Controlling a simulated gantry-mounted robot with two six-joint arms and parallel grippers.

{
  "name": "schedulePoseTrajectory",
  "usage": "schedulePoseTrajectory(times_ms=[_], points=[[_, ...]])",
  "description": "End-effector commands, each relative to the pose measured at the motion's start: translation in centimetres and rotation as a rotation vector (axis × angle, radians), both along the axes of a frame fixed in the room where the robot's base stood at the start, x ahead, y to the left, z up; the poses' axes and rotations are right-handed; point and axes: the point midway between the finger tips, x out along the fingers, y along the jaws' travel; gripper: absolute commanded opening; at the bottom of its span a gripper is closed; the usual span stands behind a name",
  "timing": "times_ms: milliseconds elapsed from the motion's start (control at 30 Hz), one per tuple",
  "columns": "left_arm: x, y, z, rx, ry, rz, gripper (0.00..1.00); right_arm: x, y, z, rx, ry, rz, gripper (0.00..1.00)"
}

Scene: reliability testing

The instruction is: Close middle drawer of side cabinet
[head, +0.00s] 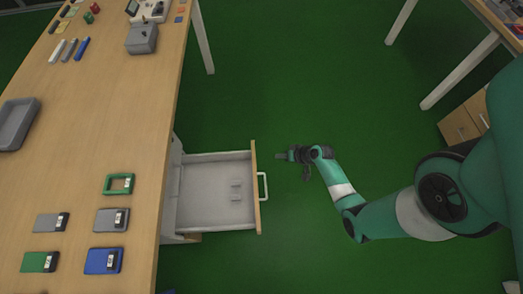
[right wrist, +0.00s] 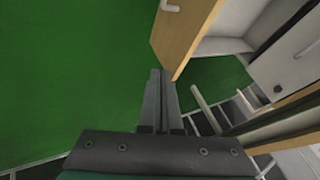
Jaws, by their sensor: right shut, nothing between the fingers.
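The open drawer (head: 205,205) sticks out to the right from the side cabinet (head: 174,170) under the wooden table in the head view. It is grey inside, with a wooden front (head: 256,215) and a pale handle (head: 264,187). Whether it is the middle drawer I cannot tell. My right gripper (head: 280,155) is shut and empty, just outside the drawer front near its far end. In the right wrist view its closed fingers (right wrist: 158,75) point close to a corner of the wooden front (right wrist: 187,35); contact is unclear. My left gripper is not in view.
The table (head: 110,150) carries several small devices, a grey tray (head: 15,125) and a grey box (head: 142,37). Green floor lies open right of the drawer. Another table (head: 460,70) and a wooden cabinet (head: 460,127) stand at the right.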

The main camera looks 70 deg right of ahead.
Motion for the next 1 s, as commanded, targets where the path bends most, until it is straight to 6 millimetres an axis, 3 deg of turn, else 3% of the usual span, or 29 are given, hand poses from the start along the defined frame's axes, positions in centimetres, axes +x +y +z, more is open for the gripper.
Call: schedulePoseTrajectory(times_ms=[33,100,367,600,1000], points=[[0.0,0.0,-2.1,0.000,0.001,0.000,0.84,0.7,-0.1,-1.9,-0.002,-0.001,0.004,0.00],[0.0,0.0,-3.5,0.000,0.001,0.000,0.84,1.5,-0.4,-3.2,-0.002,-0.001,0.005,0.00],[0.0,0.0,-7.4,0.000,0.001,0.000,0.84,4.8,-1.3,-7.4,-0.001,0.000,0.004,0.00],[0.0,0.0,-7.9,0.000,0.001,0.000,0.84,7.9,0.1,-6.6,-0.001,-0.001,0.006,0.00],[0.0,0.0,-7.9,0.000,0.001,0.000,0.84,8.3,0.3,-6.4,0.000,-0.001,0.001,0.00]])
